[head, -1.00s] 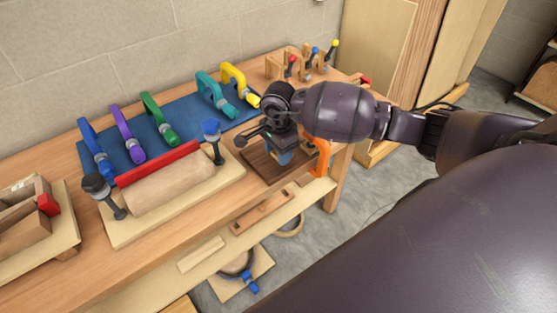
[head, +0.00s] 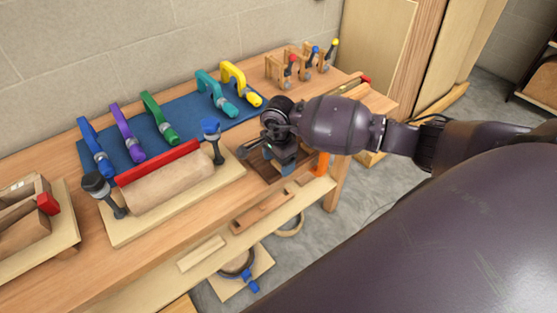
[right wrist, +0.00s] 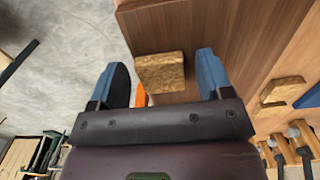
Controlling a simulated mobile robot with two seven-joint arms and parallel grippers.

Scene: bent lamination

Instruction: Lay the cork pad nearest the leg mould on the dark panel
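The dark panel (head: 258,168) lies at the bench's right front, partly hidden by my right arm. In the right wrist view the panel (right wrist: 225,35) spreads above and between the fingers. My right gripper (right wrist: 162,75) is open, its blue fingers on either side of a cork pad (right wrist: 160,73), with a gap at each side. The pad appears over the panel near its edge; I cannot tell if it rests flat. A second cork pad (right wrist: 283,90) lies on the bench beyond the panel. The mould (head: 170,185), a pale rounded form with a red bar, stands left. My left gripper is out of view.
An orange clamp (head: 322,163) stands at the panel's right. A blue mat (head: 185,125) holds several coloured clamps behind the mould. Wooden stands with small clamps (head: 305,65) are at the back right. A wooden fixture (head: 30,225) sits far left.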

